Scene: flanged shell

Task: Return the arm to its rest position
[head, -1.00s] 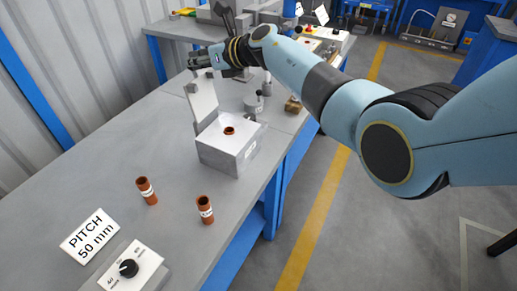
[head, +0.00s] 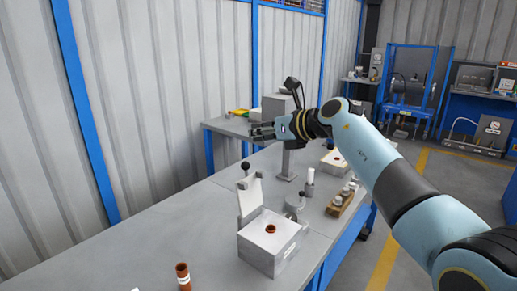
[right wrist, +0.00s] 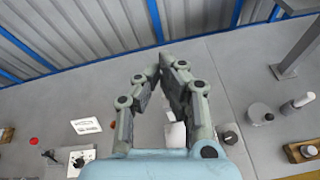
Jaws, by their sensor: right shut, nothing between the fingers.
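My right arm (head: 375,165) is light blue with dark joints and reaches in from the right over the bench. Its right gripper (head: 262,131) points left, above the far part of the bench, and is shut and empty. In the right wrist view the two grey fingers (right wrist: 161,68) come together with nothing between them. The gripper is clear of a white block (head: 268,245) with a raised lid and a copper tube (head: 270,229) in its top. My left gripper is not in view.
Beyond the block are a post with a grey base (head: 287,177) and a wooden holder (head: 341,203). A ribbed wall (head: 150,100) runs along the left. The floor at right is open.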

